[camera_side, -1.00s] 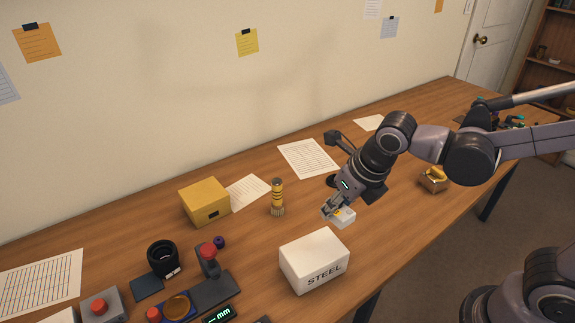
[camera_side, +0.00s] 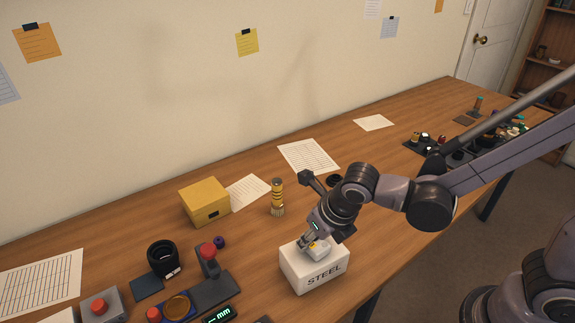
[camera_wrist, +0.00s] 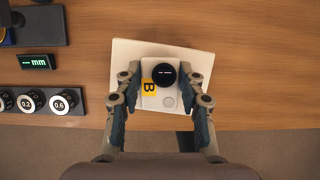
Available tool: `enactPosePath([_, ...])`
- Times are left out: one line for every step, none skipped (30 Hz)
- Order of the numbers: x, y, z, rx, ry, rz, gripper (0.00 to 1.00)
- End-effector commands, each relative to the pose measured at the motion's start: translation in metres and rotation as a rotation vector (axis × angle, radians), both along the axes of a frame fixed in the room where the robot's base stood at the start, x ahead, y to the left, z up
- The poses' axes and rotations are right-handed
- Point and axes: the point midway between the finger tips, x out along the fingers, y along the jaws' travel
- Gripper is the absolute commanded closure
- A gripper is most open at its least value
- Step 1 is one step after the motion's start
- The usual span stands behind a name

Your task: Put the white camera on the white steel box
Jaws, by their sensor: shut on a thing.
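The white camera (camera_wrist: 165,98), with a black round lens and a yellow "B" label, is between the fingers of my gripper (camera_wrist: 161,100). My gripper is shut on it. In the side view the white camera (camera_side: 319,249) is over the top of the white steel box (camera_side: 318,276), which is marked "STEEL". The box's pale top (camera_wrist: 200,60) shows around the camera in the wrist view. My gripper (camera_side: 311,242) points down at the box from above. I cannot tell whether the camera touches the box top.
A yellow box (camera_side: 204,202) and a yellow-banded cylinder (camera_side: 277,197) stand behind the steel box. A black lens (camera_side: 163,258) and a stand with a red knob (camera_side: 208,262) are to the left. The table's front edge is close to the steel box.

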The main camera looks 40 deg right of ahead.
Motion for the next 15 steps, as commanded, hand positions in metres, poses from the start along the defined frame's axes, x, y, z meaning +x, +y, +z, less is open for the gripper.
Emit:
enactPosePath([0.0002,0.0,-0.0004,0.0,0.0,0.0,0.94])
enactPosePath([0.0002,-0.0001,-0.0004,0.0,0.0,0.0,0.94])
enactPosePath([0.0001,-0.0001,-0.0003,0.0,0.0,0.0,0.94])
enactPosePath([0.0001,-0.0001,-0.0003,0.0,0.0,0.0,0.94])
enactPosePath([0.0001,-0.0001,-0.0002,0.0,0.0,0.0,0.94])
enactPosePath([0.0001,-0.0001,-0.0002,0.0,0.0,0.0,0.94])
enactPosePath([0.0,-0.0001,-0.0003,0.0,0.0,0.0,0.94])
enactPosePath([0.0001,-0.0001,-0.0007,0.0,0.0,0.0,0.94])
enactPosePath([0.0002,-0.0001,-0.0018,0.0,0.0,0.0,0.94])
enactPosePath([0.0002,-0.0001,-0.0026,0.0,0.0,0.0,0.94])
enactPosePath([0.0002,0.0,-0.0034,0.0,0.0,0.0,0.94])
enactPosePath([0.0002,0.0,-0.0033,0.0,0.0,0.0,0.53])
enactPosePath([0.0001,-0.0001,-0.0032,0.0,0.0,0.0,0.44])
enactPosePath([0.0001,-0.0001,-0.0031,0.0,0.0,0.0,0.39])
enactPosePath([0.0,-0.0001,-0.0031,0.0,0.0,0.0,0.39])
